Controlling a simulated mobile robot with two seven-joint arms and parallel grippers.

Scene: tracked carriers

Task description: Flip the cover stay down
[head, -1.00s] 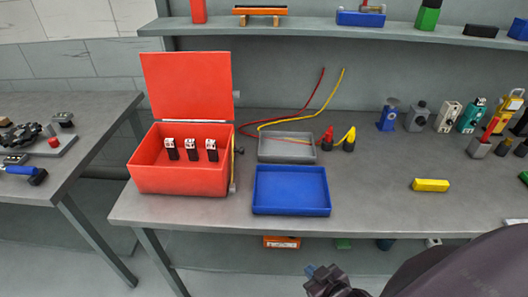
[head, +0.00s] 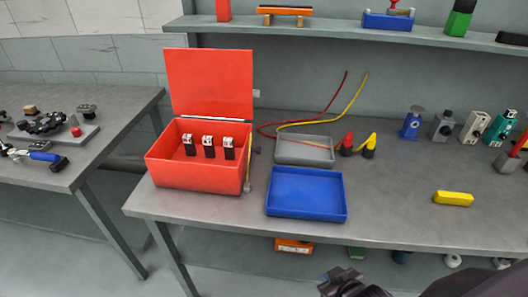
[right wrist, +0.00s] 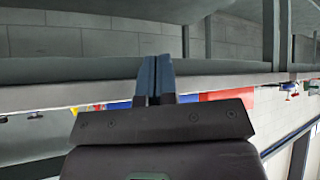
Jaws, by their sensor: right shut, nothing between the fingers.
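The red box (head: 193,175) stands on the workbench at the left, with its red cover (head: 210,82) raised upright at the back. Inside are several black-and-white modules (head: 208,147). A thin pale stay (head: 247,176) shows along the box's right side, near the cover's hinge side; its exact pose is too small to tell. My right gripper (head: 332,275) is at the bottom of the head view, in front of the bench and well away from the box. In the right wrist view its blue fingers (right wrist: 155,77) are together and empty. My left gripper is not in view.
A blue tray (head: 306,214) and a grey tray (head: 305,162) lie right of the box. Red and yellow leads end in plugs (head: 369,148) beside them. A yellow block (head: 453,198) and several devices stand farther right. A shelf (head: 340,35) runs above; another bench (head: 90,150) is left.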

